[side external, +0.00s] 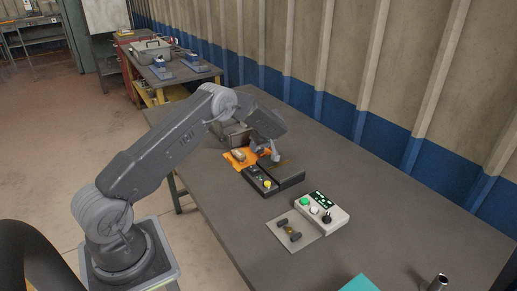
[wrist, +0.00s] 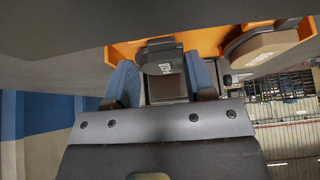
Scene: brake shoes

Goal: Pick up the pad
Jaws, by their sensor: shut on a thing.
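A dark pad (wrist: 163,57) with light lettering sits between the blue fingertips of my gripper (wrist: 163,82) in the wrist view. The fingers are shut on it from both sides. An orange tray (wrist: 207,42) lies right behind the pad. I cannot tell whether the pad still touches the tray. A second, tan-faced pad (wrist: 265,45) lies at the tray's right end. In the side view my gripper (side external: 272,155) is low at the right edge of the orange tray (side external: 232,163); the held pad is hard to make out there. A tan part (side external: 239,155) shows on the tray.
A black fixture (side external: 262,183) with a yellow button stands close in front of my gripper. A white control box (side external: 322,212) and a grey plate (side external: 291,233) with small parts are nearer. The table's left side is clear.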

